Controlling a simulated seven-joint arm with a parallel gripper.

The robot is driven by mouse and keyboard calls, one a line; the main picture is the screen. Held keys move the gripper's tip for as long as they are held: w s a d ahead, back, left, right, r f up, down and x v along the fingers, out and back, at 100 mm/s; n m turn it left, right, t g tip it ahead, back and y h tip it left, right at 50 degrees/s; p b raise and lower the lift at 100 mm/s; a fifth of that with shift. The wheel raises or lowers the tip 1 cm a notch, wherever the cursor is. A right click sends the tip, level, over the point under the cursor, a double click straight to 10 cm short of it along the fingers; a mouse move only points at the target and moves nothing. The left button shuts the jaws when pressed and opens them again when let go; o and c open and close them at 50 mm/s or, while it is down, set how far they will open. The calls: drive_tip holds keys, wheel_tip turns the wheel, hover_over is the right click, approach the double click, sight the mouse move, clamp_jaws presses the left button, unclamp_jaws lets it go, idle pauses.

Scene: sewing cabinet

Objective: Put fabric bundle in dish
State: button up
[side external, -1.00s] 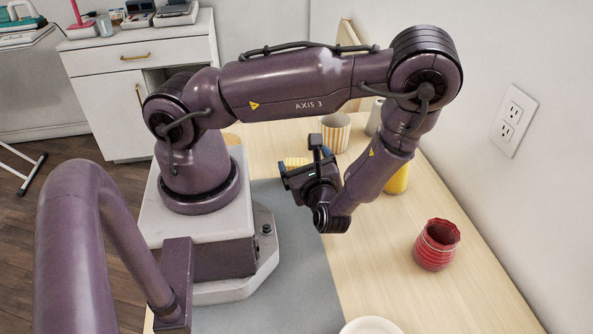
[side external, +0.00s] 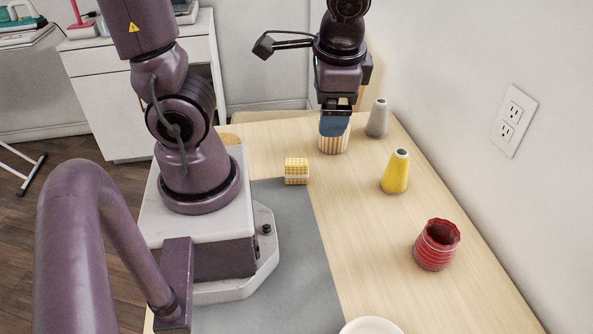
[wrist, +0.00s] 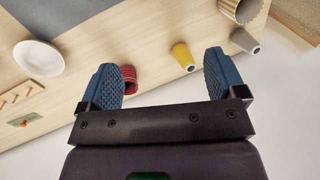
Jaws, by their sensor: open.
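The fabric bundle (side external: 296,171), a small yellow-and-white checked block with a pale band, lies on the table near the mat's far edge in the side view. The dish (side external: 371,326) is white and round, cut off by the bottom edge of the side view; it shows whole and looks empty in the wrist view (wrist: 38,58). My gripper (side external: 335,124) is above the far part of the table, in front of the striped cup from the side camera. In the wrist view its blue pads (wrist: 163,80) are wide apart with nothing between them. The bundle is not in the wrist view.
A striped cup (side external: 334,145), a grey cone (side external: 377,118), a yellow cone (side external: 396,171) and a red ribbed cup (side external: 436,244) stand along the table's right side. A grey mat (side external: 278,240) covers part of the table. A wall is at the right.

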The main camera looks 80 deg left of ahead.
drive_tip(key=w+a+f+m+t+y, duration=0.1)
drive_tip(key=w+a+f+m+t, duration=0.15)
drive_tip(key=a, duration=0.45)
drive_tip(key=w+a+f+m+t+y, duration=0.1)
drive_tip(key=w+a+m+t, duration=0.25)
drive_tip(key=a, duration=0.45)
drive_tip(key=m+g+h, duration=0.5)
drive_tip(key=m+g, duration=0.1)
drive_tip(key=m, duration=0.7)
approach(296, 161)
drive_tip(key=shift+w+f, duration=0.2)
drive_tip(key=shift+w, duration=0.05)
wheel_tip(296, 161, down, 7)
drive_tip(key=shift+s+f, duration=0.2)
drive_tip(key=shift+f, duration=0.55)
drive_tip(key=shift+s+f, duration=0.2)
drive_tip(key=shift+f, duration=0.6)
drive_tip(key=shift+w+f, duration=0.1)
drive_tip(key=shift+f, duration=0.9)
